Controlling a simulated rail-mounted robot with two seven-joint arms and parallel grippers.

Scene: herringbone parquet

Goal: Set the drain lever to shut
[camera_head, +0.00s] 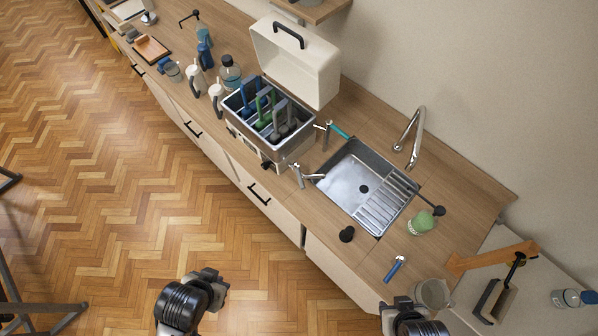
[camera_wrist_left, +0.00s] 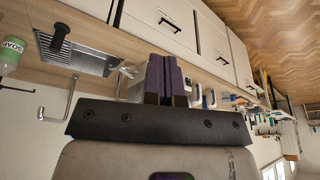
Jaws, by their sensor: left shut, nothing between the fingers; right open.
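A cream box-shaped appliance (camera_head: 243,131) stands on the counter with its lid (camera_head: 295,62) raised. Its basin holds several upright handled tools, blue, green and grey. A small black knob or lever (camera_head: 266,165) shows low on its front, and a metal T-shaped lever or spout (camera_head: 299,176) sits at its right, by the sink; I cannot tell which is the drain lever or how it is set. My left gripper (camera_head: 212,279) is over the floor, away from the counter; its fingers are shut and empty in the left wrist view (camera_wrist_left: 165,78). My right gripper (camera_head: 404,303) is open at the counter's front edge.
A steel sink (camera_head: 345,181) with a tall faucet (camera_head: 412,135) is right of the appliance.

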